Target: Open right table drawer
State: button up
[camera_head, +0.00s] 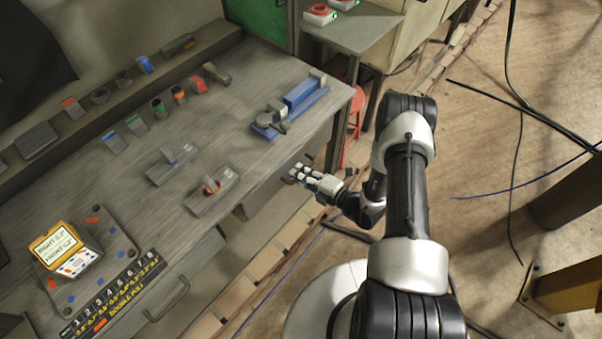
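The grey work table (215,130) runs diagonally across the left half of the head view. A drawer front with a bar handle (167,301) shows under its near left edge.
A blue vise-like tool (292,103) sits on the table's right end, near my gripper. Small fixtures (211,193) and a yellow-and-white box (64,250) stand farther left. A red stool (354,112) is beyond the right end. Cables (515,130) cross the floor at right.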

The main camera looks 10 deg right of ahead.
grip_shut()
jog(key=shift+s, duration=0.1)
jog(key=f+v, duration=0.2)
jog(key=v, duration=0.9)
jog(key=f+v, duration=0.2)
jog(key=v, duration=1)
jog(key=shift+s+d+f+b, duration=0.3)
jog(key=shift+s+d+f, duration=0.05)
jog(key=shift+s, duration=0.1)
jog(key=o, duration=0.5)
grip_release()
jog(key=shift+o, duration=0.2)
